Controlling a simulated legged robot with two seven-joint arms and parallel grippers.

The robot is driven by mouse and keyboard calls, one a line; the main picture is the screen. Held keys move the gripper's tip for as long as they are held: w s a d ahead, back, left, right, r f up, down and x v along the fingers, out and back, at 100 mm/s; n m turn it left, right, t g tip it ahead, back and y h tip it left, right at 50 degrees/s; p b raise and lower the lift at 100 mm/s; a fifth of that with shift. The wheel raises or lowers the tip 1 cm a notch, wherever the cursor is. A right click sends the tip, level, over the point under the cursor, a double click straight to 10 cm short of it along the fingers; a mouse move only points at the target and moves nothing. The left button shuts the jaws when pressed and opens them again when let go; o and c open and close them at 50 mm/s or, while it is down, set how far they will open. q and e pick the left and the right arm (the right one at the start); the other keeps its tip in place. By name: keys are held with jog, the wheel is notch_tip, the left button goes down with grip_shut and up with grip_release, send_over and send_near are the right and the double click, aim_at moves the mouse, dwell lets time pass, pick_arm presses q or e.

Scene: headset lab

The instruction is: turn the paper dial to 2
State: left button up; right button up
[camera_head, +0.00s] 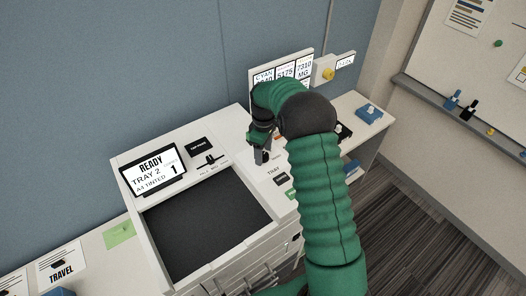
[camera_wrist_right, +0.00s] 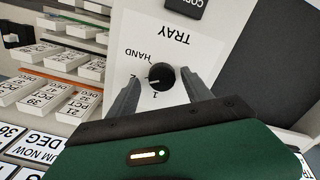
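The paper dial is a black round knob (camera_wrist_right: 160,77) on a white panel in the right wrist view, with marks HAND, 1 and 2 around it and the word TRAY beside it. A small white mark on the knob's left side faces the 2. My right gripper (camera_wrist_right: 166,80) is open, one finger on each side of the knob; I cannot tell whether they touch it. In the head view my right gripper (camera_head: 262,153) is over the machine's panel and hides the knob. The display (camera_head: 155,170) reads READY, TRAY 2.
The white machine has a dark glass bed (camera_head: 205,222), a slider (camera_head: 210,160) and a black button (camera_head: 198,145). Tilted number cards (camera_wrist_right: 75,103) stand beside the panel in the right wrist view. A yellow knob (camera_head: 328,73) is on the back wall.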

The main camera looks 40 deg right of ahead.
aim_at(264, 154)
jog(key=shift+r, duration=0.35)
notch_tip(264, 154, up, 16)
jog(key=b, duration=0.3)
jog(key=shift+d, duration=0.1)
